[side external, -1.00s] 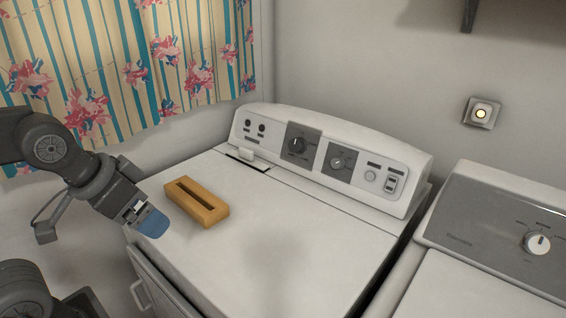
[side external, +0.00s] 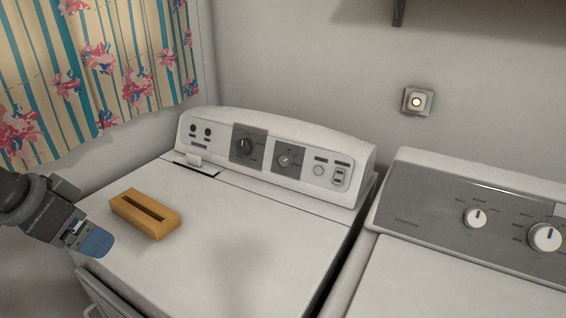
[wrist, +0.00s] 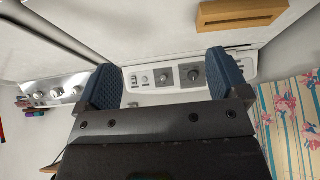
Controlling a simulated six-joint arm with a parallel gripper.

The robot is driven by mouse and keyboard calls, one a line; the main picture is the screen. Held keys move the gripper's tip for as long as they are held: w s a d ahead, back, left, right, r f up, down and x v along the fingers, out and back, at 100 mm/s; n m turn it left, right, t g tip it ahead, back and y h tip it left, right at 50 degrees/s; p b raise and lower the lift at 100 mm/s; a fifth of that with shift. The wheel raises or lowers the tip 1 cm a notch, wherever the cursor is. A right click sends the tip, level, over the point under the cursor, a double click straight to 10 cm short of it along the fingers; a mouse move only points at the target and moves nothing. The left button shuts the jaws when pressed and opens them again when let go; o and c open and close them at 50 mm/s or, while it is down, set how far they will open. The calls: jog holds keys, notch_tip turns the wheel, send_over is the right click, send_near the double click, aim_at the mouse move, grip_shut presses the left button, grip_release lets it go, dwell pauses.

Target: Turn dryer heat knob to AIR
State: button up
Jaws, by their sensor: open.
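A white machine (side external: 240,215) with a raised rear control panel stands in the middle of the side external view. Its panel carries two dark round knobs on dark grey squares, a left knob (side external: 246,146) and a right knob (side external: 285,160). Their lettering is too small to read, so I cannot tell which is the heat knob. My gripper (side external: 93,242) is at the machine's left front, well away from the panel. In the wrist view my gripper (wrist: 165,82) is open and empty, with blue fingers spread. The panel (wrist: 150,86) with both knobs shows beyond and between them.
A yellow-brown slotted block (side external: 160,227) lies on the machine's top near my gripper. A second machine (side external: 425,215) with a grey panel and white knobs stands at the right. A patterned curtain (side external: 100,60) hangs at the left. The top's middle is clear.

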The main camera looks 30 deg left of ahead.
aim_at(283, 161)
jog(key=shift+c, duration=0.2)
jog(key=shift+w+r, duration=0.1)
jog(key=shift+w, duration=0.1)
jog(key=shift+c, duration=0.9)
jog(key=shift+m+t, duration=0.8)
jog(key=w, duration=0.5)
jog(key=w+r, duration=0.1)
jog(key=w, duration=0.2)
jog(key=shift+w+d, duration=0.15)
jog(key=shift+d, duration=0.1)
jog(key=c, duration=0.4)
jog(key=w+d+f+m+t, duration=0.1)
jog(key=w+f, duration=0.3)
jog(key=w, duration=1)
jog(key=w+d+f+m+t, duration=0.2)
jog(key=w+f, duration=0.3)
jog(key=w, duration=0.8)
jog(key=w+d+f+m+t+h, duration=0.1)
jog(key=w+d+f+m+t, duration=0.1)
jog(key=w, duration=1.2)
jog(key=shift+w+f+m+t, duration=0.2)
jog(key=shift+f+m+t, duration=0.15)
jog(key=shift+f+t, duration=0.25)
jog(key=shift+w+f+m+t, duration=0.15)
jog(key=shift+f+m+t, duration=0.25)
jog(key=shift+f, duration=0.25)
jog(key=shift+c, duration=0.3)
